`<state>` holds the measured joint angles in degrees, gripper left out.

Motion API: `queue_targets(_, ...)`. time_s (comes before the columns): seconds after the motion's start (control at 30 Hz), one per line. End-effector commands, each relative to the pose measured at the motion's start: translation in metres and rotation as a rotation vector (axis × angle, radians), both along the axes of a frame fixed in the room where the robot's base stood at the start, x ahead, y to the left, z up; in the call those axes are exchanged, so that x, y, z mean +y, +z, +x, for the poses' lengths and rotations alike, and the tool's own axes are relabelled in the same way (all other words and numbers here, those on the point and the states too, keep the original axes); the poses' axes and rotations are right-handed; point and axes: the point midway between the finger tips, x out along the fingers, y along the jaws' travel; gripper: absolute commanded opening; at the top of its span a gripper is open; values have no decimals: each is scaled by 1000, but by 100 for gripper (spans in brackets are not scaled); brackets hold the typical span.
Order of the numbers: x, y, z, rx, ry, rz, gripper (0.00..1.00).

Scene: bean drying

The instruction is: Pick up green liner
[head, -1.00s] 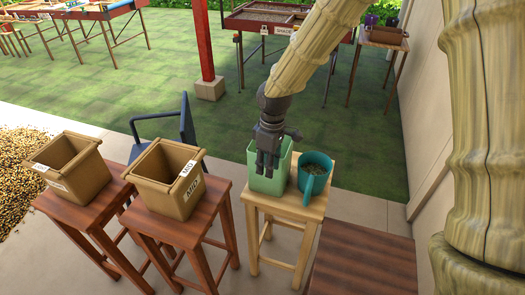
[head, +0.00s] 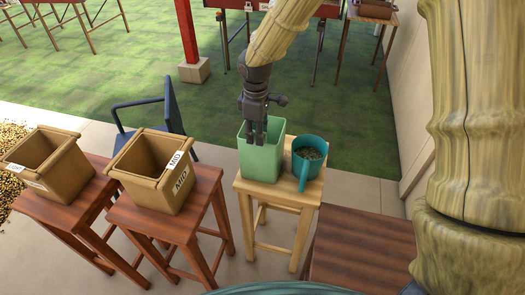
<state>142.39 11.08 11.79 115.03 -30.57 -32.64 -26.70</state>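The green liner (head: 262,163) is an open-topped, square pale-green bin. It stands upright on the left part of a light wooden stool (head: 272,193). My gripper (head: 256,142) points down over the liner, its dark fingers overlapping the liner's opening and upper near wall. A narrow gap shows between the fingers. I cannot tell whether they touch a wall or straddle it, or whether the gripper is open or shut.
Two brown bins, one (head: 45,163) far left and one marked MID (head: 150,180), stand on red-brown stools. A dark chair (head: 150,115) is behind them. A brown tabletop (head: 362,250) lies to the right.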

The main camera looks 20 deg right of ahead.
Motion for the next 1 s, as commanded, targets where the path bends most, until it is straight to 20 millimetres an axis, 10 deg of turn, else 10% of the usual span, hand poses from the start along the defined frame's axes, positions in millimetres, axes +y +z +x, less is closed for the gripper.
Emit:
queue_targets(0.77, 0, -52, 0, 0, 1, 0, 29)
queue_targets(1.0, 0, -52, 0, 0, 1, 0, 0)
